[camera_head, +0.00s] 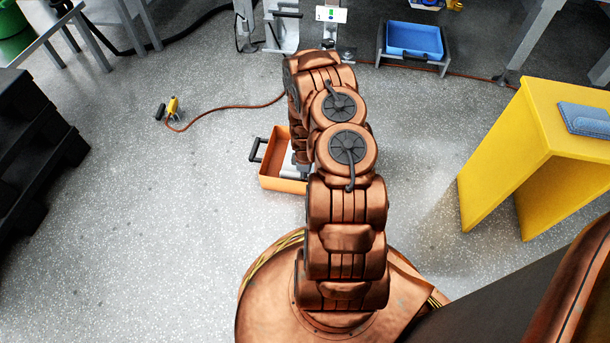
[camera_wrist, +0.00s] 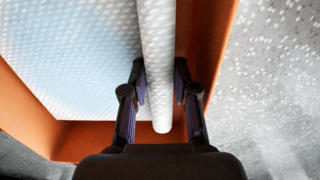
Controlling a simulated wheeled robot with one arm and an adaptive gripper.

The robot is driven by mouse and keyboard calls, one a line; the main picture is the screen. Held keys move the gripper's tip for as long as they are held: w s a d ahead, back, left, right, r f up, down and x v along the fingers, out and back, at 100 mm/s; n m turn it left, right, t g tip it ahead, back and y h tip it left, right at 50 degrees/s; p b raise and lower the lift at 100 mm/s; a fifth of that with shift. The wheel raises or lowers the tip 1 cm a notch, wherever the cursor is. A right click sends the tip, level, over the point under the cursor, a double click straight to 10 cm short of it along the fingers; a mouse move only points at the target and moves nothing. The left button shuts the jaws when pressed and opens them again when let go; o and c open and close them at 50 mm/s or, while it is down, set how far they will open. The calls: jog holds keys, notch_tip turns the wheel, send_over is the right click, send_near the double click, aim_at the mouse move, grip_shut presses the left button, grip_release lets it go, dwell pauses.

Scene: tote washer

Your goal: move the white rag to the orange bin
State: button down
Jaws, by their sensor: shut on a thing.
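The orange bin (camera_head: 273,176) stands on the floor left of my arm, with a dark handle on its left side. In the wrist view, the orange bin (camera_wrist: 215,40) has its walls around and below my gripper (camera_wrist: 160,80). The gripper is shut on the white rag (camera_wrist: 157,35), pinching an upright fold between its two fingers. A wide, pale, dotted surface lies to the left of the fold; I cannot tell whether it is all rag. In the head view my arm hides most of the gripper and rag. I cannot tell whether the rag touches the bin floor.
A yellow stand (camera_head: 545,115) with a blue folded cloth (camera_head: 584,119) on top is at the right. A blue tote (camera_head: 414,40) sits in a rack at the back. A yellow device (camera_head: 172,106) with an orange cable lies on the floor. Dark stacked pallets (camera_head: 35,150) stand left.

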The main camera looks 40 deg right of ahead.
jog(key=shift+f, duration=0.2)
jog(key=shift+f+b, duration=0.65)
jog(key=shift+f, duration=0.8)
jog(key=shift+f, duration=0.1)
jog(key=c, duration=0.8)
grip_release()
jog(key=shift+o, duration=0.2)
jog(key=o, duration=0.8)
jog(key=shift+c, duration=0.2)
jog(key=shift+a+r+p, duration=0.1)
jog(key=shift+r+p, duration=4.4)
jog(key=shift+p, duration=0.25)
